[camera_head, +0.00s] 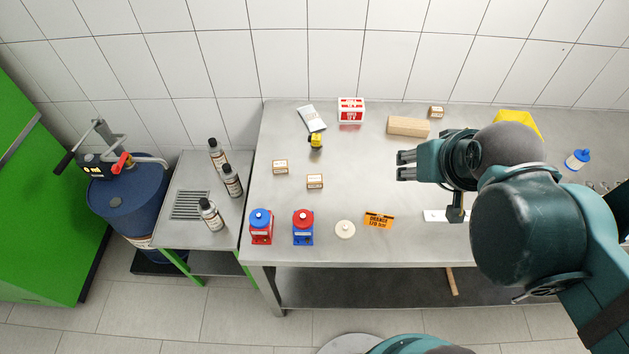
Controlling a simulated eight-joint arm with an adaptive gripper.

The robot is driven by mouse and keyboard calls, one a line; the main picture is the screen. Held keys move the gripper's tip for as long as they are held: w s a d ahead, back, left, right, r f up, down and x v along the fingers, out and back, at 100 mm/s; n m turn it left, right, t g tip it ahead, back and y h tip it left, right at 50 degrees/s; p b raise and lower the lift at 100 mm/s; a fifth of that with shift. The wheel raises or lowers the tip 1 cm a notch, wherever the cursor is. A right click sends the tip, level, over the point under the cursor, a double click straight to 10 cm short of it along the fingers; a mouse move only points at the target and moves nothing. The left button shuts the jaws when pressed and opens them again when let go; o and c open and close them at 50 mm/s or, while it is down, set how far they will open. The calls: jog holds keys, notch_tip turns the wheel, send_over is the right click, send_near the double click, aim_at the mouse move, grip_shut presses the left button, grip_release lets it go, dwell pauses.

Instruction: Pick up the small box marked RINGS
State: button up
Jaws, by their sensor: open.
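Three small brown cardboard boxes with pale labels stand on the steel bench. One box (280,167) is left of the middle, a second box (315,181) is just right of and nearer than it, and a third box (436,112) is at the back right. Their lettering is too small to read, so I cannot tell which is marked RINGS. My gripper (402,165) is open and empty above the bench. Its fingers point left, to the right of the two left boxes and apart from them.
Red-and-blue pumps (261,226) (303,227), a pale disc (345,229) and an orange sign (379,220) line the front. A wooden block (408,126), red-white box (351,110) and yellow-black item (316,141) stand farther back. Bench (355,195) is clear between gripper and left boxes.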

dwell(0.4)
jog(key=n+g, duration=0.7)
jog(key=n, duration=1.1)
send_over(314, 179)
jog(key=f, duration=2)
jog(key=shift+s+d+f, duration=0.15)
jog(key=shift+d+f, duration=0.15)
jog(key=shift+f, duration=0.05)
jog(key=shift+a+f+n, duration=0.35)
jog(key=shift+f+n, duration=0.05)
jog(key=shift+f, duration=0.15)
jog(key=shift+f, duration=1.3)
jog(key=shift+f, duration=0.1)
